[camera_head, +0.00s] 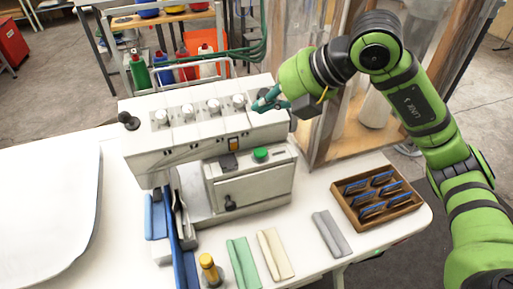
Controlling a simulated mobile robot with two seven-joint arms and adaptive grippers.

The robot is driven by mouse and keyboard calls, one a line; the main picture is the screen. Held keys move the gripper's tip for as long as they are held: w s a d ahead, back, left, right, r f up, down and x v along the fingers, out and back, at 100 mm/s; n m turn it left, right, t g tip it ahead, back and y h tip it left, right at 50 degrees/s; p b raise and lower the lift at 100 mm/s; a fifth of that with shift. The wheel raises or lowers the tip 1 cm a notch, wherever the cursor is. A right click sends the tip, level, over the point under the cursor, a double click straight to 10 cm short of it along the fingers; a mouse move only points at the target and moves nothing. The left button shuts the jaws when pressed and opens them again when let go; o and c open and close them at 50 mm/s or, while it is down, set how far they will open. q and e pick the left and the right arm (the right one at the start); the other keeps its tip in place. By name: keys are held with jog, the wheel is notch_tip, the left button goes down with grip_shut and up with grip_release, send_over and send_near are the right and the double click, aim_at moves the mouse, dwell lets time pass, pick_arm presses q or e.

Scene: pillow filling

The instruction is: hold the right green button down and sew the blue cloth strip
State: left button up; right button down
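A white sewing machine (190,150) stands on the white table. A green button (261,154) sits on top of its right-hand box, uncovered. My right gripper (260,103) is above and behind the button, beside the top right end of the machine and apart from the button. Its teal fingers point left; I cannot tell whether they are open or shut. A long blue cloth strip (184,262) runs from under the machine's left end toward the front table edge. Its far end is hidden by the machine. My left gripper is not in view.
Green (242,262), cream (275,254) and grey (331,233) strips lie in front. A yellow-topped bottle (209,268) stands beside the blue strip. A wooden tray (418,203) with several dark blue-edged pieces is at right. A wood-framed clear panel stands behind the right side.

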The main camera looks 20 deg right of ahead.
jog(key=shift+f, duration=0.1)
jog(key=b, duration=0.6)
send_over(264, 152)
notch_tip(264, 152, down, 8)
jog(key=shift+r, duration=0.2)
jog(key=shift+f+b, duration=0.55)
jog(key=shift+f, duration=0.1)
dwell(0.7)
jog(key=shift+f+b, duration=0.3)
jog(key=shift+b, duration=0.1)
jog(key=shift+f+b, duration=0.5)
jog(key=shift+f, duration=0.05)
dwell(1.8)
jog(key=shift+r, duration=0.1)
dwell(1.6)
jog(key=shift+r+p, duration=0.7)
jog(key=shift+r, duration=0.15)
